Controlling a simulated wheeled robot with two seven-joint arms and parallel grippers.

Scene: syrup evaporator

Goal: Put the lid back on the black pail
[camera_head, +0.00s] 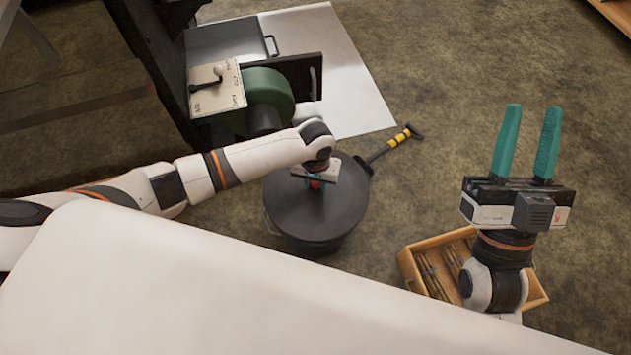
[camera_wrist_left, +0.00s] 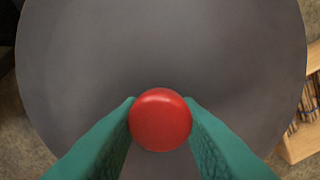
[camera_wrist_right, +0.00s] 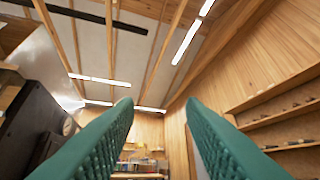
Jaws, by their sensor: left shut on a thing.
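The round dark grey lid (camera_head: 340,213) with a red knob (camera_wrist_left: 160,120) lies over the black pail (camera_head: 308,246) in the head view, covering its mouth. My left gripper (camera_head: 318,182) is above the lid, pointing down, with its green fingers shut on the red knob on both sides. The lid fills most of the left wrist view (camera_wrist_left: 150,50). Whether the lid rests fully on the rim or hovers just over it, I cannot tell. My right gripper (camera_head: 532,112) is open and empty, pointing up, right of the pail.
A wooden crate (camera_head: 408,265) of sticks stands right of the pail, below my right arm. A tool with a yellow-and-black handle (camera_head: 397,139) lies behind the pail. A dark evaporator with a green blower (camera_head: 268,90) stands at back left. The floor at back right is clear.

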